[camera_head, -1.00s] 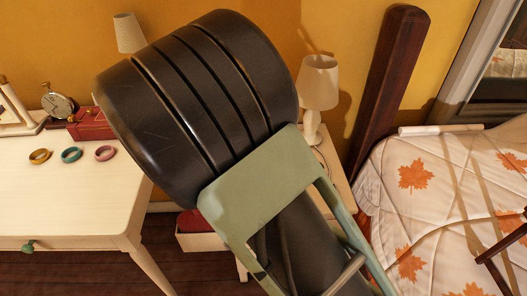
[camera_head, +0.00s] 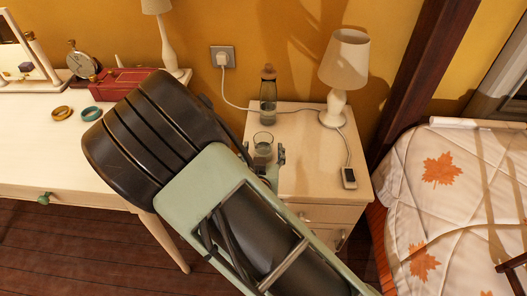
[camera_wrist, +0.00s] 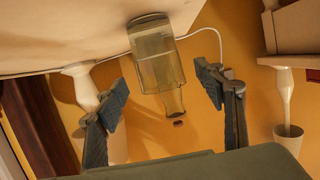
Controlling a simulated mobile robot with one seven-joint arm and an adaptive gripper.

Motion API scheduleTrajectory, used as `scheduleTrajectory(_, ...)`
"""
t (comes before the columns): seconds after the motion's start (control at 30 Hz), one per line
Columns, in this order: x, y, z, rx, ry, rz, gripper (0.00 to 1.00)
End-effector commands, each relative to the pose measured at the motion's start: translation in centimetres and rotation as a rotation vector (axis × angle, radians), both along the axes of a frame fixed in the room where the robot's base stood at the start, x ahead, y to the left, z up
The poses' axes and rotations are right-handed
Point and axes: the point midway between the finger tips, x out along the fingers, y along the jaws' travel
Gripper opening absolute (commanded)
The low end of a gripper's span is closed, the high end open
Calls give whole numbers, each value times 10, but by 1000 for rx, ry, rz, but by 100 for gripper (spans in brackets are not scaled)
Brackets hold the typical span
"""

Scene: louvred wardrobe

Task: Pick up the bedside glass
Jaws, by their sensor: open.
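The bedside glass (camera_head: 263,140) is a clear tumbler standing upright near the front left of the cream bedside table (camera_head: 318,178). In the wrist view the glass (camera_wrist: 158,62) appears upside down, in line with the gap between the fingers. My gripper (camera_head: 265,157) is open, its fingers just in front of the glass in the head view. In the wrist view the gripper (camera_wrist: 162,88) has a dark finger on each side and nothing clasped. My arm hides part of the table's left side.
A corked bottle (camera_head: 268,98) stands close behind the glass. A white lamp (camera_head: 342,72) and a small phone-like device (camera_head: 349,177) with a cable are to the right. The desk (camera_head: 60,150) is left, the bed (camera_head: 440,195) right.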

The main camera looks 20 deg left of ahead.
Motion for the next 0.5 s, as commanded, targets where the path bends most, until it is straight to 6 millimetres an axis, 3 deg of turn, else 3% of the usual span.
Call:
scheduleTrajectory(0.2, 29, 7, -13, -2, 0, -2, 63)
scheduleTrajectory(0.5, 35, 9, -13, -1, 1, -1, 63)
